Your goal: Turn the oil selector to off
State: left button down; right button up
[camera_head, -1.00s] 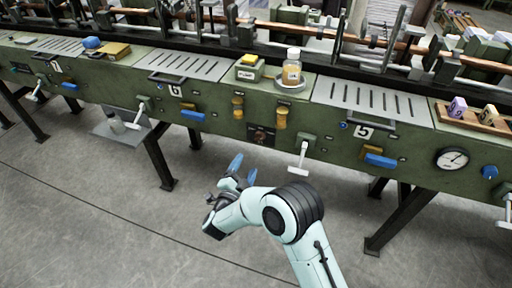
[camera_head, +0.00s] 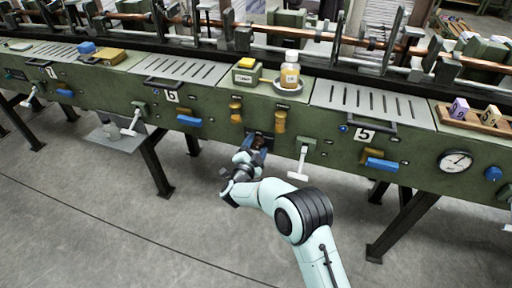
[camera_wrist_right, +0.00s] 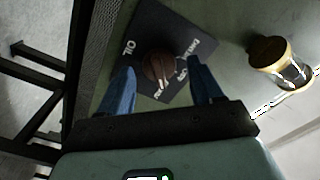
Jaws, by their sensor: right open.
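The oil selector is a round brown knob (camera_wrist_right: 160,66) on a dark plate (camera_wrist_right: 143,30) lettered "OIL" in the right wrist view. The rest of the lettering is hard to read, so I cannot tell its setting. In the head view the knob (camera_head: 257,142) shows small on the green machine front, partly behind my fingers. My right gripper (camera_head: 254,157) is open just in front of it. In the right wrist view my blue fingertips (camera_wrist_right: 160,84) stand apart on either side of the knob's near edge; contact cannot be told. My left gripper is not in view.
A white-handled lever (camera_head: 301,163) hangs just right of my gripper. A bottle (camera_head: 289,72) stands on top. The floor in front is clear.

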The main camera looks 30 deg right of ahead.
jog(key=c, duration=1)
jog(key=shift+c, duration=0.2)
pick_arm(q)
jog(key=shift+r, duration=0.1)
pick_arm(e)
jog(key=n+p, duration=0.3)
jog(key=n, duration=0.3)
jog(key=shift+r, duration=0.1)
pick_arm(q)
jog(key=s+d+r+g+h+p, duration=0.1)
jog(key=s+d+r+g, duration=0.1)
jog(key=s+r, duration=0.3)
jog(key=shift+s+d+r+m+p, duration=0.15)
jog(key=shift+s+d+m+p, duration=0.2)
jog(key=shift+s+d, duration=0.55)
pick_arm(e)
jog(key=shift+a+n, duration=0.1)
jog(key=shift+n, duration=1.8)
jog(key=shift+f, duration=0.2)
